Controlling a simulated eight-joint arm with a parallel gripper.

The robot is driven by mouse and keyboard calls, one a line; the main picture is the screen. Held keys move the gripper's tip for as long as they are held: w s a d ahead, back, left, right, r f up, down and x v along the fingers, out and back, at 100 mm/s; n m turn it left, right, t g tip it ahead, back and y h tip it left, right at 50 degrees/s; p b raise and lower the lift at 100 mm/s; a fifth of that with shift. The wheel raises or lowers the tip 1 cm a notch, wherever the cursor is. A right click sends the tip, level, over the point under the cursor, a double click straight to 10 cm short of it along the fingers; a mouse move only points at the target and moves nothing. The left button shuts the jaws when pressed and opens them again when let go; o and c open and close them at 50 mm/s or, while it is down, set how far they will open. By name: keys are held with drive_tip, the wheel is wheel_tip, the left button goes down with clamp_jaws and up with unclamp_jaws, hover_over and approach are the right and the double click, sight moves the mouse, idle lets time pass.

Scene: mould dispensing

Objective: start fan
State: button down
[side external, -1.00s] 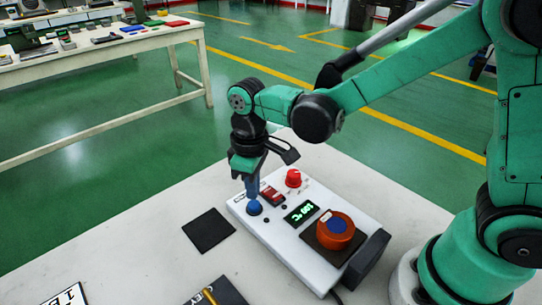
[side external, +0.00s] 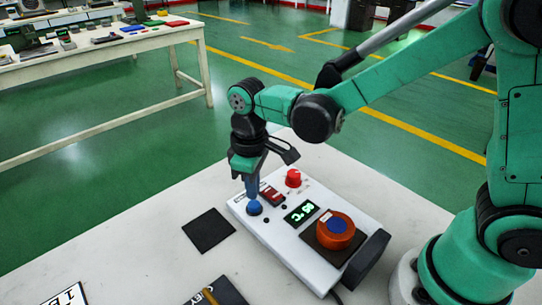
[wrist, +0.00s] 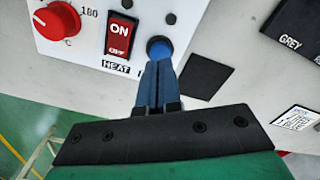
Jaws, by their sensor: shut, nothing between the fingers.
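A white control box (side external: 285,240) lies on the table. The label beside the button is mostly hidden by the fingers. No fan can be made out.
The box also carries a red knob (side external: 293,178), the red switch (side external: 272,195), a green-lit display (side external: 301,212) and an orange round container (side external: 335,229) on a dark pad. A dark square (side external: 208,231) lies left of the box. Labelled plates lie at the near edge.

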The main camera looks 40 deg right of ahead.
sight(257, 203)
drive_tip(key=shift+f, duration=1.25)
idle(0.3)
wheel_tip(257, 203, up, 12)
drive_tip(key=shift+f, duration=0.2)
idle(0.9)
idle(0.5)
drive_tip(key=s+d+f+m+t, duration=0.1)
drive_tip(key=s+d+m+t, duration=0.4)
drive_tip(key=d, duration=0.4)
drive_tip(key=shift+s+d+m+t, duration=0.15)
drive_tip(key=shift+s+m+t, duration=0.25)
drive_tip(key=shift+t, duration=0.7)
